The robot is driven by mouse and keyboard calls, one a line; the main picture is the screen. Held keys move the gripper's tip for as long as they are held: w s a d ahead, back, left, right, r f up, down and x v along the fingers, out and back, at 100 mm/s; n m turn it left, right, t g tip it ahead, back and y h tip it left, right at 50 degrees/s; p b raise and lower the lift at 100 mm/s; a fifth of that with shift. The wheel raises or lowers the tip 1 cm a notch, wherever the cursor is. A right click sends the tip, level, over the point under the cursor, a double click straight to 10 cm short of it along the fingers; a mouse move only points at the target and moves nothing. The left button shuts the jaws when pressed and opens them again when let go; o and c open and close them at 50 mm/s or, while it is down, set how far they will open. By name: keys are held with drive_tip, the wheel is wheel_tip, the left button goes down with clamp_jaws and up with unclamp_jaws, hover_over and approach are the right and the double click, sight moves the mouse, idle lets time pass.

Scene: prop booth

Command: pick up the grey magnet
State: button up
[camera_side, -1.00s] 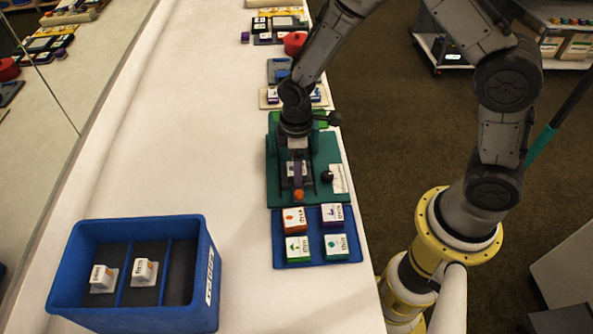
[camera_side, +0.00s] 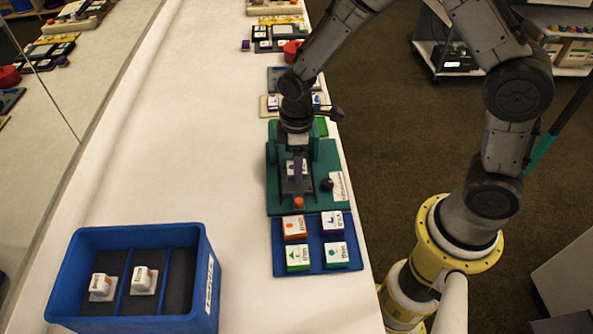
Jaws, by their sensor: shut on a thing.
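My gripper (camera_side: 297,150) points down over the green fixture (camera_side: 272,190), between its two upright posts. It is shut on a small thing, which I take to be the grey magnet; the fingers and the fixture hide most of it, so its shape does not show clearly. Below the gripper, a white-faced block with print (camera_side: 297,169) sits in the fixture behind a thin purple strip. A dark grey plate with an orange knob (camera_side: 299,202) lies at the fixture's front.
A blue tray (camera_side: 308,272) with several labelled blocks lies in front of the fixture. A blue bin (camera_side: 140,324) with compartments holds two white blocks at the lower left. A black knob (camera_side: 326,184) stands right of the gripper. The white table (camera_side: 190,130) is clear left of the fixture.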

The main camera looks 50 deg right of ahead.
drive_tip(key=s+d+r, duration=0.3)
drive_tip(key=s+r, duration=0.7)
drive_tip(key=s, duration=0.4)
drive_tip(key=shift+n, duration=0.8)
drive_tip(key=w, duration=0.7)
drive_tip(key=w+d+r, duration=0.1)
drive_tip(key=w, duration=0.6)
drive_tip(key=w+r, duration=0.1)
drive_tip(key=w, duration=0.6)
drive_tip(key=shift+w+d+r, duration=0.15)
drive_tip(key=shift+w+d, duration=0.15)
drive_tip(key=shift+w, duration=0.1)
drive_tip(key=shift+m, duration=0.8)
drive_tip(key=w+d+f, duration=0.6)
drive_tip(key=f, duration=0.1)
drive_tip(key=w+d+f, duration=0.3)
drive_tip(key=f, duration=0.1)
drive_tip(key=shift+d+f, duration=0.2)
drive_tip(key=shift+d, duration=0.05)
drive_tip(key=shift+f, duration=2.75)
